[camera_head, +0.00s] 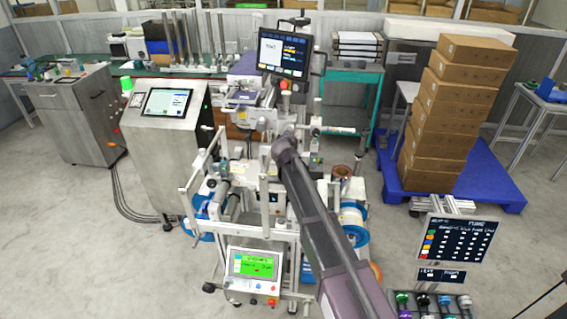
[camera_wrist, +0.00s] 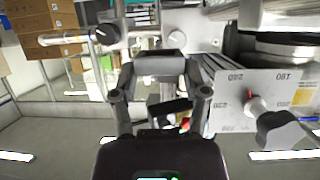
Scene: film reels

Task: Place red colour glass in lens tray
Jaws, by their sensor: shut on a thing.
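My gripper (camera_wrist: 160,78) shows in the wrist view, its two dark fingers shut on a small grey piece (camera_wrist: 173,66) between the tips. I cannot make out its red colour or tell whether it is the glass. In the head view my arm reaches up over the machine in the middle, and its end is not clear there. A rack with several lens-like cylinders (camera_head: 443,300) is at the bottom right of the head view, cut by the frame edge. I cannot tell whether it is the lens tray. My gripper is well away from it.
A reel machine with a screen (camera_head: 283,54) stands in the middle. A dark panel with coloured dots (camera_head: 461,242) stands at the lower right. Cardboard boxes (camera_head: 462,82) are stacked on a blue pallet (camera_head: 492,187). A grey cabinet (camera_head: 160,150) is at left. Floor is clear at front left.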

